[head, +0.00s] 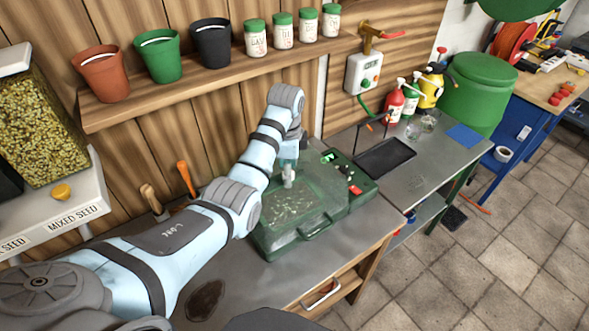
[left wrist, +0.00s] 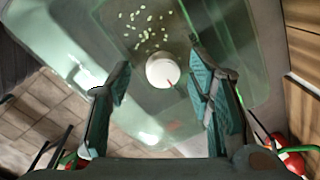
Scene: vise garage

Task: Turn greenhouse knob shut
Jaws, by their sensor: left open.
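The greenhouse (head: 283,233) is a see-through green box with a handle at its front, standing on the workbench. Its knob (head: 288,180) is a small pale cap on the lid. In the left wrist view the knob (left wrist: 161,72) is round and white with a short red mark. My left gripper (head: 287,164) is over the lid, pointing down at the knob. Its open fingers (left wrist: 160,82) show on either side of the knob in the wrist view; I cannot tell whether they touch it. Pale seeds (left wrist: 148,32) show through the lid. My right gripper is not in view.
A green control panel (head: 347,178) with buttons adjoins the greenhouse's right side. Pots and jars stand on a wall shelf (head: 220,82) above. A black tray (head: 385,157) and bottles stand to the right. Two handled tools (head: 185,180) are at the back left.

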